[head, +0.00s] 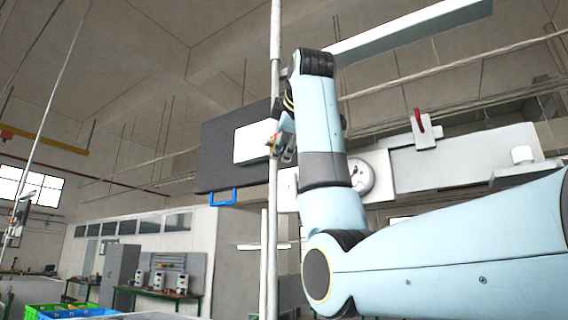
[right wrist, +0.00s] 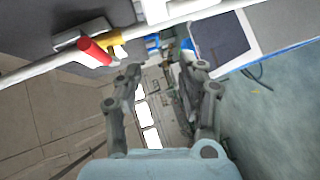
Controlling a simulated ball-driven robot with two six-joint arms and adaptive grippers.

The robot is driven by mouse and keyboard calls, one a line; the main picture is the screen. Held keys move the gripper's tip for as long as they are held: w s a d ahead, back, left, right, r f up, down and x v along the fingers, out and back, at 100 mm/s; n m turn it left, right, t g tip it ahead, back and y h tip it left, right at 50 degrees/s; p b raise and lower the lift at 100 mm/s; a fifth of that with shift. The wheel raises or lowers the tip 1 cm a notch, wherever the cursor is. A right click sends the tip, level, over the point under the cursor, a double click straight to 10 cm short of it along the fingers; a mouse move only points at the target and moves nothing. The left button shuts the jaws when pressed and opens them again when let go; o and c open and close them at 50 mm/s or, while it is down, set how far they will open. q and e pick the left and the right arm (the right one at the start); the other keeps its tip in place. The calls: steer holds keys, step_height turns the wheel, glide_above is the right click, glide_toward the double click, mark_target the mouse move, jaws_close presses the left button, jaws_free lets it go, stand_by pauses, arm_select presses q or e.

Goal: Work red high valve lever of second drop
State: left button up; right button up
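A red lever (right wrist: 94,51) with a yellow part beside it sits on a pale pipe (right wrist: 60,62) in the right wrist view. In the head view a vertical pipe (head: 274,62) runs down, with a small red and yellow fitting (head: 272,143) partly hidden by my gripper. My right gripper (head: 285,143) is close beside this pipe. In the right wrist view its two fingers (right wrist: 160,68) are spread apart with nothing between them; the red lever lies left of and above the left finger, apart from it. My left gripper is not in view.
A grey box with another red handle (head: 419,122) and a round gauge (head: 361,175) are at right.

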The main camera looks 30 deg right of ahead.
step_height(320, 180, up, 8)
steer(key=s, duration=0.3)
steer(key=shift+n+t+h, duration=0.3)
steer(key=shift+t, duration=0.1)
steer(key=p+x, duration=0.1)
steer(key=x, duration=0.2)
steer(key=p+x, duration=0.2)
steer(key=x, duration=0.1)
steer(key=p+x, duration=0.2)
steer(key=x, duration=0.2)
steer(key=shift+s+d+r, duration=0.1)
steer(key=shift+d, duration=0.35)
steer(key=shift+w+d+f, duration=0.15)
steer(key=shift+w+f, duration=0.05)
steer(key=shift+w, duration=0.25)
steer(key=shift+c, duration=0.4)
jaws_close()
